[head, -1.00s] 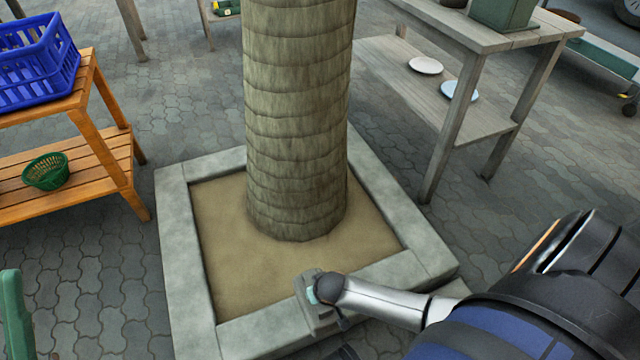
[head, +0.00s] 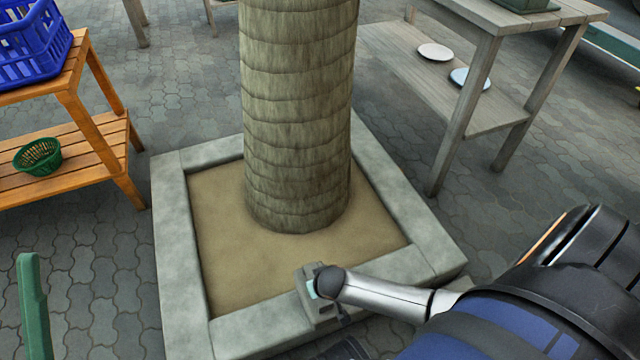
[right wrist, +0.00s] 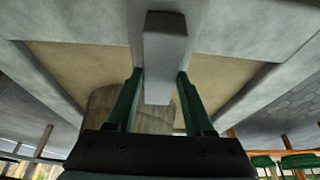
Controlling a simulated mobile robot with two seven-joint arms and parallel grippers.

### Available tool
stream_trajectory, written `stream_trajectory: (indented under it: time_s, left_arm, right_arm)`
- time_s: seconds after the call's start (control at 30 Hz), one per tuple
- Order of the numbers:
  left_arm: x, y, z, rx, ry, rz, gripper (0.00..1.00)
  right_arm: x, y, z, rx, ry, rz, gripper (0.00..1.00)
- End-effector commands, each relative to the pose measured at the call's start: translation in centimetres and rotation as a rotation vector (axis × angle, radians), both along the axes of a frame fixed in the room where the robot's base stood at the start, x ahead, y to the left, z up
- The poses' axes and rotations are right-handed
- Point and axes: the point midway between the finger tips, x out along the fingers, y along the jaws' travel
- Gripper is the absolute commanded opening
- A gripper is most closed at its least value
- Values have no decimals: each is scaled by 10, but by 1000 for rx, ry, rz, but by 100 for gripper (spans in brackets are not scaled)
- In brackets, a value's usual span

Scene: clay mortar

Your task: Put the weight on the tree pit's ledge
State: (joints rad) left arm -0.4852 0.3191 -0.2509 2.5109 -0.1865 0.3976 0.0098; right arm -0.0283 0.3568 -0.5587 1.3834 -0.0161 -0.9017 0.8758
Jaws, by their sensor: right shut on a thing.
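The weight is a grey block (head: 304,284) at the front of the tree pit in the head view. In the right wrist view the weight (right wrist: 165,50) sits between the green fingers of my right gripper (right wrist: 158,85), which is shut on it. The pit's pale stone ledge (head: 178,250) forms a square frame around sandy soil and a trunk. The weight overlaps the inner edge of the front ledge in the head view; I cannot tell whether it touches the stone. My right arm partly hides the weight and the front right ledge. My left gripper is not in view.
The tree trunk (head: 296,120) stands in the pit's soil (head: 235,260). A wooden shelf (head: 75,180) with a blue crate (head: 35,50) and green basket (head: 38,157) is at left. A grey table (head: 480,30) is at right. A green upright thing (head: 33,305) stands at lower left.

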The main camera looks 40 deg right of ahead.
Motion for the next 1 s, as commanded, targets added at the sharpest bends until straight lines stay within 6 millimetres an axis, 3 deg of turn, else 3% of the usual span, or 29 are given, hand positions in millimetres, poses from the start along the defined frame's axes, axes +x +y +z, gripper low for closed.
stream_trajectory:
  time_s: [0.03, 0.17, 0.67, 0.7, 0.93, 1.0]
  left_arm:
    - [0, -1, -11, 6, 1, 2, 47]
    - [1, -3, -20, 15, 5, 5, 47]
    - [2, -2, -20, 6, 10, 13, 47]
    - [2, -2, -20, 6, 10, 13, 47]
    - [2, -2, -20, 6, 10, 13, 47]
    - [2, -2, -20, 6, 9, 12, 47]
  right_arm:
    - [5, 3, -6, 5, -14, 2, 0]
    - [4, 5, -12, 4, -15, 1, 0]
    - [4, 5, -14, 4, -16, 0, 0]
    - [-3, 4, -19, 0, 1, -1, 57]
    - [-3, 4, -19, 0, 1, -1, 83]
    - [-3, 4, -19, 0, 1, -1, 83]
